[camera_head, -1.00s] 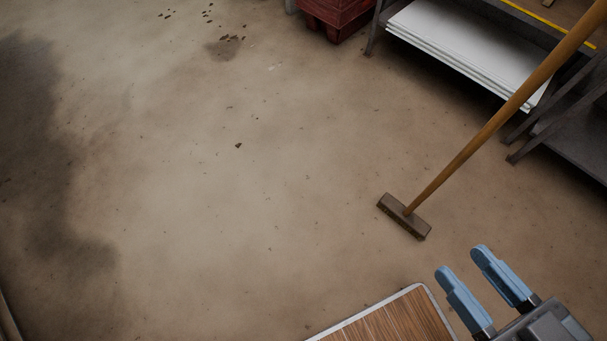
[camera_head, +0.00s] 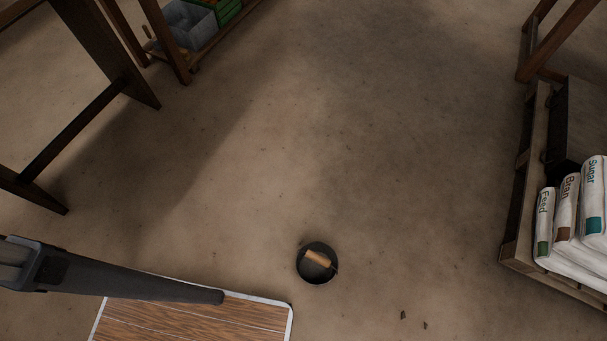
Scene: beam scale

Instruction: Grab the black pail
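The black pail (camera_head: 317,274) stands on the floor at lower centre in the head view, seen from above. Its round opening faces up, and a light wooden handle grip lies across it. Nothing of mine touches the pail. A dark grey part of my body reaches in from the left edge and ends left of the pail. My gripper's blue fingers are not in the present view, so their opening is hidden.
A wooden pallet (camera_head: 512,238) with white sacks (camera_head: 592,200) stands at the right. A dark wooden trestle (camera_head: 75,130) stands at the left. A low shelf with a grey bin (camera_head: 190,25) is at upper left. The floor around the pail is clear.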

